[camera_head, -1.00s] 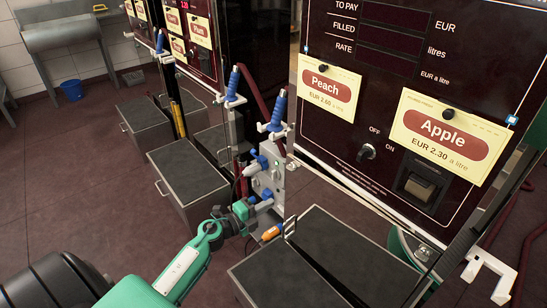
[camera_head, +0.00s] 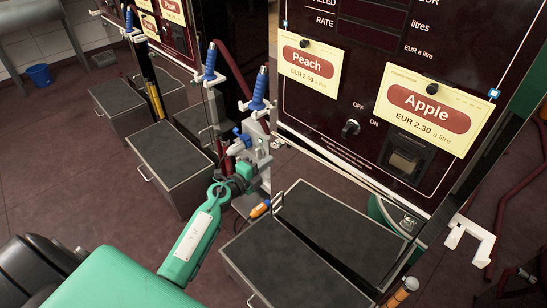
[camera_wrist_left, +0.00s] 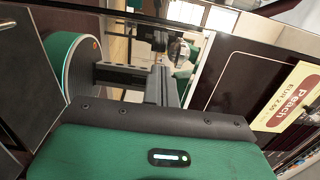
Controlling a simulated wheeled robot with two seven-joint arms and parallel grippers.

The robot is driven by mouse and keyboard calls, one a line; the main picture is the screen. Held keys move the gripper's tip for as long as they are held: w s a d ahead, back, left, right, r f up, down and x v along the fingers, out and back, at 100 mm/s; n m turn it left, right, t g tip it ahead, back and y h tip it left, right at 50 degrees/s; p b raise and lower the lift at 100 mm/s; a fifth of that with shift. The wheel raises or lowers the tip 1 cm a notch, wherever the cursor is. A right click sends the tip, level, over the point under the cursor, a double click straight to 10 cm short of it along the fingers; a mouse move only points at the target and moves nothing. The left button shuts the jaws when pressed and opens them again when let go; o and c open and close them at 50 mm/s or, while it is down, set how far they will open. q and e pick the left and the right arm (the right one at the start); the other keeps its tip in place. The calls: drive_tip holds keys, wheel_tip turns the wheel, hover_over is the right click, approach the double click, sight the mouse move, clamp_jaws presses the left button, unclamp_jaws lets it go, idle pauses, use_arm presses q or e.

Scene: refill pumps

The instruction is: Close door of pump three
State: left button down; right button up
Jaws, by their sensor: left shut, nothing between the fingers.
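A dark maroon pump front (camera_head: 345,125), carrying the Peach card (camera_head: 308,63) and the Apple card (camera_head: 425,110), fills the right of the head view. No pump number shows, and I cannot tell how far this front stands open. My left gripper (camera_head: 243,172) is beside its lower left edge, near the white nozzle holder (camera_head: 262,150); its fingertips are hard to make out there. In the left wrist view, the gripper (camera_wrist_left: 163,68) is shut and empty, in front of a reflective panel (camera_wrist_left: 200,65), with the Peach card at right. My right gripper is out of view.
Dark metal boxes with handles (camera_head: 295,262) stand below the pump. Blue-handled nozzles (camera_head: 259,90) rise left of the panel. A white bracket (camera_head: 470,238) juts out at lower right. The floor at left is clear, with a blue bucket (camera_head: 38,75) farther back.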

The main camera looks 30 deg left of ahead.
sight(280, 152)
use_arm(q)
drive_tip(key=x, duration=0.3)
drive_tip(key=shift+w, duration=0.1)
drive_tip(key=shift+w+d, duration=0.1)
drive_tip(key=shift+w, duration=0.15)
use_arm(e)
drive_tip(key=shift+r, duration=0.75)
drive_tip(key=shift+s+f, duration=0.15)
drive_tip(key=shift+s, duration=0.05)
